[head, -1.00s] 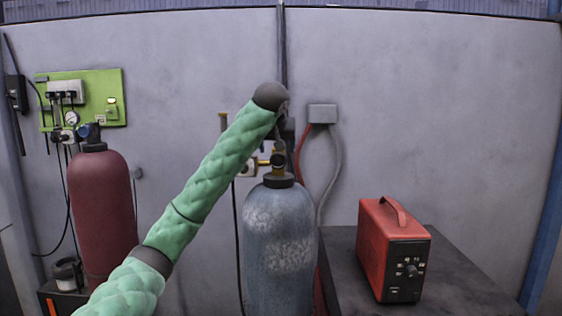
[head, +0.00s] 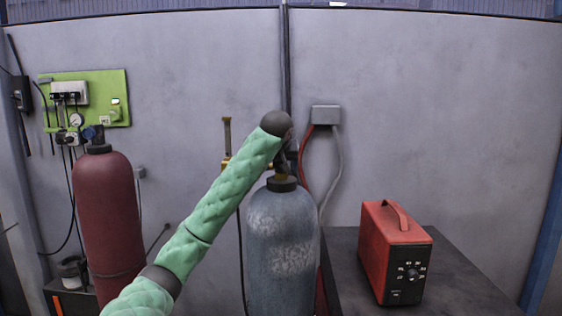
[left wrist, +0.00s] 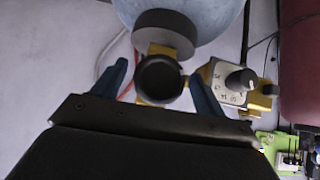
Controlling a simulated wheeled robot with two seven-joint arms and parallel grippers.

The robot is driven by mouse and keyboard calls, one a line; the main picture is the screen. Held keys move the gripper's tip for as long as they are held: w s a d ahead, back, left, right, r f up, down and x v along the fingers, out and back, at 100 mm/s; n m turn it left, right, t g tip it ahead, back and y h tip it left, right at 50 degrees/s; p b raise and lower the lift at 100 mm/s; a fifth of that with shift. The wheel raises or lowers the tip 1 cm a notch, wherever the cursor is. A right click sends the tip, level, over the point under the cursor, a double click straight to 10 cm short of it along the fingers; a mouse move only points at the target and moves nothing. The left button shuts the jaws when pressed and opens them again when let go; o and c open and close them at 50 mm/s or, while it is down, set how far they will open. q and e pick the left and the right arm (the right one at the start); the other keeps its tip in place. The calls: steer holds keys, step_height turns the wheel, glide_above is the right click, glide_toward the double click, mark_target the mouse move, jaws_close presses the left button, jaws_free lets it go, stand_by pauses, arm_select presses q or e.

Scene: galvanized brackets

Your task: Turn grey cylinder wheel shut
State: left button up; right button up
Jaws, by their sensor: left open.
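The grey cylinder (head: 281,240) stands upright in the middle of the head view, with worn pale paint. Its valve top is mostly hidden behind my left arm's end. In the left wrist view the cylinder (left wrist: 205,12) hangs in from the top, with its dark collar and brass valve below. The round black wheel (left wrist: 160,78) faces that camera. My left gripper (left wrist: 157,71) is open, its two blue fingers on either side of the wheel. Gaps show between fingers and wheel; I cannot tell the depth. My right gripper is not in view.
A dark red cylinder (head: 107,215) stands at left below a green wall panel (head: 115,85). A red box with a handle (head: 385,255) sits on a dark table (head: 450,280) at right. A grey wall box (head: 326,114) has a red and a grey cable.

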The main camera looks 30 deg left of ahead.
arm_select(q)
steer(key=shift+w+f, duration=0.15)
steer(key=c, duration=1)
